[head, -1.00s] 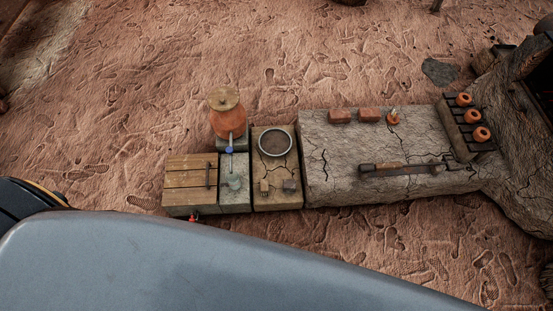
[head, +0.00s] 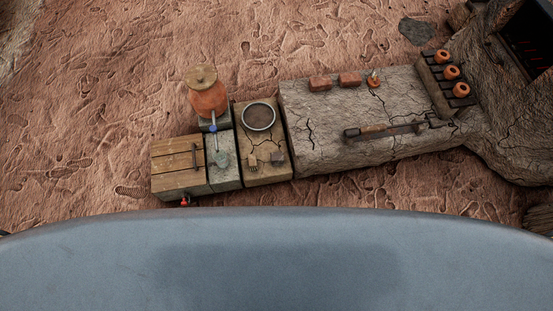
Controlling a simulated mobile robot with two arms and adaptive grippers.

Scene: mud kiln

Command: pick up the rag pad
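A small dark grey-brown block (head: 277,158), which looks like the rag pad, lies near the front edge of a wooden block-shaped stand (head: 264,177). It is too small to be sure of its material. A small tan brush-like piece (head: 253,161) lies just left of it. Behind them on the same stand is a round dark-rimmed bowl (head: 258,117) with brown contents. Neither of my grippers shows in the head view.
Left are a grey stone block (head: 224,178) and a plank-topped box (head: 177,182). A clay jar (head: 208,102) stands behind. Footprinted ground lies around.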

